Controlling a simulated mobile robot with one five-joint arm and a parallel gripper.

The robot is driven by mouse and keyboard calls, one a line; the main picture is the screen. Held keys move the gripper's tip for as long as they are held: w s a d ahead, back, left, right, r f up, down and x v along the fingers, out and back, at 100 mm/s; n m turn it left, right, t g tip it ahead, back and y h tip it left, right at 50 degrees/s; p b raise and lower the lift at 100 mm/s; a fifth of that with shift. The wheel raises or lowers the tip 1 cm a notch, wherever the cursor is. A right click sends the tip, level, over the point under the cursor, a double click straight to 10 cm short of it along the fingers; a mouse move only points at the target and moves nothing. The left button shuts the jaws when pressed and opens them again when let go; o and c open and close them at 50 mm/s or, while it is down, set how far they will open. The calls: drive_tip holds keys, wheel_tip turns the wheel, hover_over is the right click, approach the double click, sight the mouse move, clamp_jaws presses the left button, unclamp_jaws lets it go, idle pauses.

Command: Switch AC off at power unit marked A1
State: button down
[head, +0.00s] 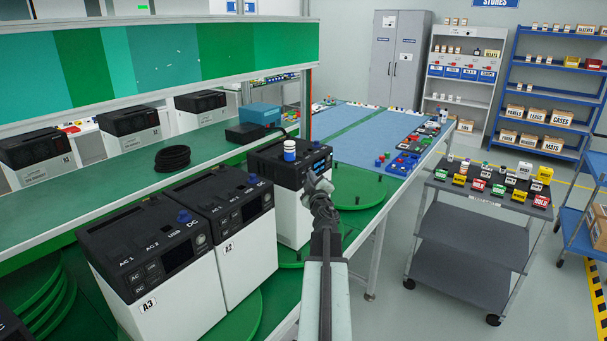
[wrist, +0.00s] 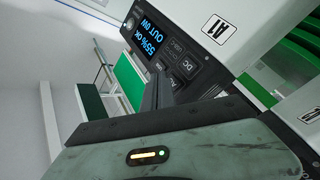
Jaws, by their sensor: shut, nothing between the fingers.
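The power unit marked A1 (head: 288,222) stands on the green line in the head view, a white box with a black top. In the wrist view its A1 label (wrist: 219,29) and lit display (wrist: 158,50), reading 55% OK and OUT 0W, appear turned. A DC button (wrist: 187,66) is visible; the AC button (wrist: 174,83) beside it is partly hidden by my finger. My gripper (head: 318,184) is shut and empty at the unit's front panel. In the wrist view its fingertips (wrist: 160,82) are close to the AC button; I cannot tell whether they touch.
Units marked A2 (head: 243,255) and A3 (head: 165,285) stand to the left. A white-and-blue cylinder (head: 289,150) sits on A1's top. A green turntable disc (head: 362,190) lies right of A1. A grey cart (head: 468,217) with coloured tags stands farther right, with open floor around it.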

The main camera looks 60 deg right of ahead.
drive_tip(key=shift+s, duration=0.1)
drive_tip(key=s, duration=0.5)
idle(0.9)
